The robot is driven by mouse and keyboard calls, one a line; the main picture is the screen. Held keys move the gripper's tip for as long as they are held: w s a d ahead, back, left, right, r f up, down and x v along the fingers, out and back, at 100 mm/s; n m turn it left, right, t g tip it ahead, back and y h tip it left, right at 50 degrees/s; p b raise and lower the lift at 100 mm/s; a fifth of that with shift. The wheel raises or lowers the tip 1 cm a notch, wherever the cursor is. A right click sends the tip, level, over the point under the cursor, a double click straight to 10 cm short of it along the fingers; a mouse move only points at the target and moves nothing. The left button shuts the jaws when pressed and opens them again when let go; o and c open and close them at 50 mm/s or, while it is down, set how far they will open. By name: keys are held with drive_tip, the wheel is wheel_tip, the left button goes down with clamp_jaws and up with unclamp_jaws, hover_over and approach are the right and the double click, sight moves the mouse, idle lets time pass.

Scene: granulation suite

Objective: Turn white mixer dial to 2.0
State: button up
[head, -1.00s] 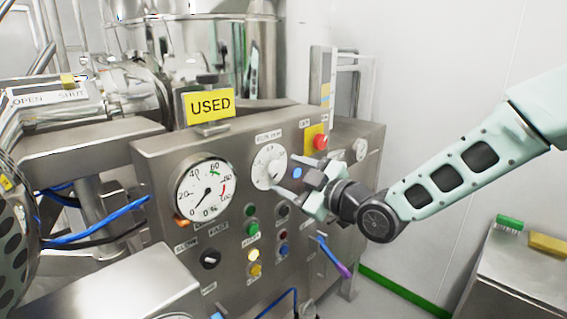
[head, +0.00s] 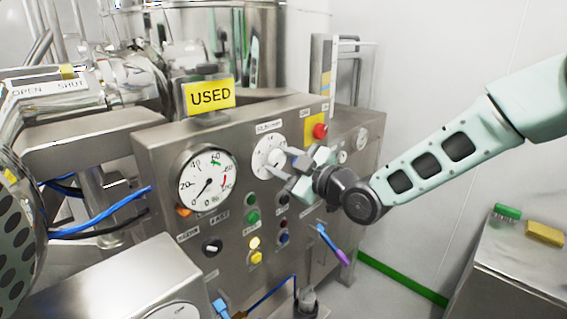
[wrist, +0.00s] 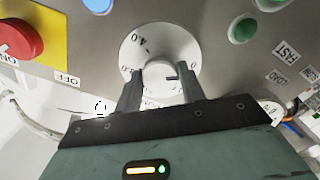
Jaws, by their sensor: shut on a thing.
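The white mixer dial (head: 268,152) is a round white disc with dark marks and numerals on the steel control panel, right of the big gauge. In the wrist view the dial (wrist: 137,45) has a raised white knob (wrist: 158,75) at its centre, with a short dark line pointing right in the picture. My gripper (head: 279,161) is at the dial in the head view. In the wrist view my gripper (wrist: 157,88) has one finger on each side of the knob and is shut on it. The fingers hide part of the lower scale, and I cannot read the setting exactly.
A red stop button (head: 320,131) on a yellow plate sits right of the dial. A large gauge (head: 207,178) is on its left. Green, yellow and dark buttons lie below, with a green button (wrist: 242,29) close by. A yellow USED sign (head: 209,95) stands above the panel.

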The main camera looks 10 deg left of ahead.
drive_tip(key=shift+f+m+b, duration=0.15)
drive_tip(key=shift+m+b, duration=0.15)
drive_tip(key=shift+b, duration=0.1)
drive_tip(key=shift+f+m+b, duration=0.1)
drive_tip(key=shift+m+b, duration=1)
drive_tip(key=shift+b, duration=0.05)
drive_tip(key=m+b, duration=0.2)
drive_tip(key=m, duration=0.1)
drive_tip(key=shift+m+b, duration=0.3)
drive_tip(key=m+b, duration=0.1)
drive_tip(key=m, duration=0.2)
drive_tip(key=shift+m+b, duration=0.3)
drive_tip(key=m+b, duration=0.1)
drive_tip(key=m, duration=0.2)
drive_tip(key=shift+m, duration=0.3)
drive_tip(key=m+b, duration=0.1)
drive_tip(key=m, duration=0.4)
drive_tip(key=shift+b, duration=0.35)
drive_tip(key=shift+s+r+m+b, duration=0.15)
drive_tip(key=shift+m+b, duration=0.65)
drive_tip(key=shift+m, duration=1.7)
